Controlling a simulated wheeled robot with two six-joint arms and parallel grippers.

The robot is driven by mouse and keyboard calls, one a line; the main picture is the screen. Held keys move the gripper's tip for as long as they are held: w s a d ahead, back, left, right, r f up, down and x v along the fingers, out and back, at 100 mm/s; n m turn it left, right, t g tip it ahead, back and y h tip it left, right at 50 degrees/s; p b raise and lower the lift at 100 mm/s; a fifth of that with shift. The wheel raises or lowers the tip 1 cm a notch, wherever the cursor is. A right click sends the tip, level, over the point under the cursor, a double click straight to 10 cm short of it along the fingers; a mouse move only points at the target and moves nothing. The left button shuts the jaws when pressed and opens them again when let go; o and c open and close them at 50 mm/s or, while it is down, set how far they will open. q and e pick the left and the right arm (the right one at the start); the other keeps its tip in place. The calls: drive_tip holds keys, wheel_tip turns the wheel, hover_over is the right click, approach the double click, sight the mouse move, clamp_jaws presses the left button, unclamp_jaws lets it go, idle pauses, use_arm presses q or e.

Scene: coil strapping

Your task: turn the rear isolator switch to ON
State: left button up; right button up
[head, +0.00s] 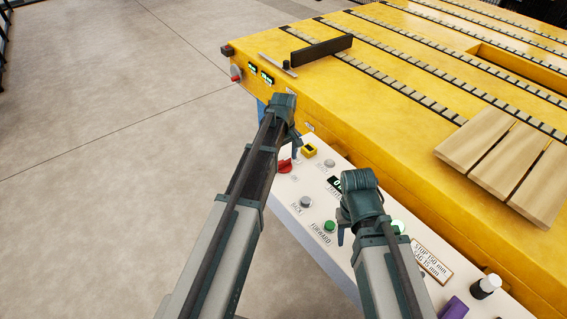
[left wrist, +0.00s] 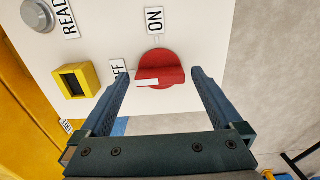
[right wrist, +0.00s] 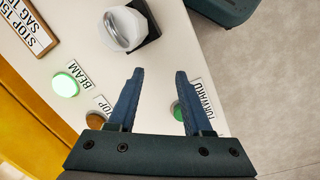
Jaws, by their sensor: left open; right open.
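The red rotary switch (left wrist: 160,68) sits on a white panel (left wrist: 110,35), with a white pointer bar across it. In the left wrist view the bar points left towards a partly hidden label, apparently OFF (left wrist: 118,70). The ON label (left wrist: 155,20) is above the switch. The switch also shows in the head view (head: 284,166), partly behind my left gripper (head: 294,148). My left gripper is open, with its fingers (left wrist: 158,80) on either side of the switch; contact is not clear. My right gripper (right wrist: 157,72) is open and empty over the panel near the FORWARD label.
A green button (right wrist: 178,110), a lit green button (right wrist: 65,85) and a grey knob (right wrist: 125,28) surround my right gripper. The yellow table (head: 380,110) borders the panel. Open floor lies left.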

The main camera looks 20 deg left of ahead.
use_arm(q)
drive_tip(key=c, duration=1.3)
drive_tip(key=m, duration=0.8)
drive_tip(key=shift+m, duration=0.4)
drive_tip(key=m, duration=0.4)
drive_tip(key=shift+m, duration=2.5)
